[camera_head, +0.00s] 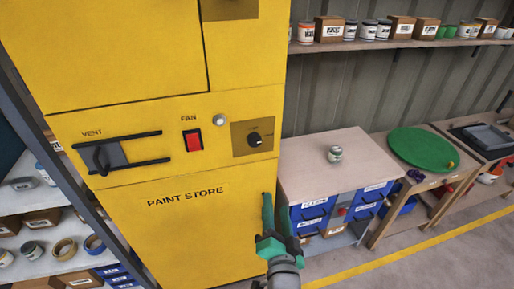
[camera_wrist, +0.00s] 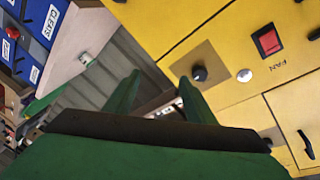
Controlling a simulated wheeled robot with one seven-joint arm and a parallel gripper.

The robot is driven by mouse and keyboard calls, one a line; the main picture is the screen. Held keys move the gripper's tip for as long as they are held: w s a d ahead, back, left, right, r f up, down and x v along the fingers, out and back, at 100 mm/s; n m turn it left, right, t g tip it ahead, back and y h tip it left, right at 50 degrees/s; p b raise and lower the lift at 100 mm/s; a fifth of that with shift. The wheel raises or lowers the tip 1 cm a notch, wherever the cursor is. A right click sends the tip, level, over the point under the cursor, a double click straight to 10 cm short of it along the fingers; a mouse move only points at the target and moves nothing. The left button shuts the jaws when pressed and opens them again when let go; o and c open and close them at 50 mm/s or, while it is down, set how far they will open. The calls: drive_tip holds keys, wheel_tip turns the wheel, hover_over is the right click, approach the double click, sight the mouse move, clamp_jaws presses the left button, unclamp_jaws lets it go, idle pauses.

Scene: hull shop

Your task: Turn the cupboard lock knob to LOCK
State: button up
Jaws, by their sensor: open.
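The yellow cupboard (camera_head: 150,240) is marked PAINT STORE. A dark round knob (camera_head: 254,139) sits on a brown plate (camera_head: 240,148) at the right of its control strip. In the wrist view this knob (camera_wrist: 199,73) and plate (camera_wrist: 214,62) are beyond the right finger. The plate's lettering and the knob's pointer are too small to read. My gripper (camera_head: 276,212) is open and empty, low by the cupboard's right edge, below the knob and apart from it. The wrist view shows its two green fingers (camera_wrist: 158,80) spread.
Left of the knob are a silver button (camera_head: 219,120), a red FAN switch (camera_head: 193,140) and a VENT lever (camera_head: 101,158) with two bars. A bench (camera_head: 310,165) with a small can stands to the right. Open shelves (camera_head: 45,240) stand left.

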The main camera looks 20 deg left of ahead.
sight(256, 142)
drive_tip(key=w+a+r+y, duration=0.3)
drive_tip(key=a+r, duration=0.2)
drive_tip(key=r, duration=0.5)
drive_tip(key=shift+n+g, duration=0.3)
drive_tip(key=x, duration=1)
drive_tip(key=shift+w+f, duration=0.15)
drive_tip(key=shift+w, duration=0.2)
drive_tip(key=shift+c, duration=0.3)
drive_tip(key=c, duration=1)
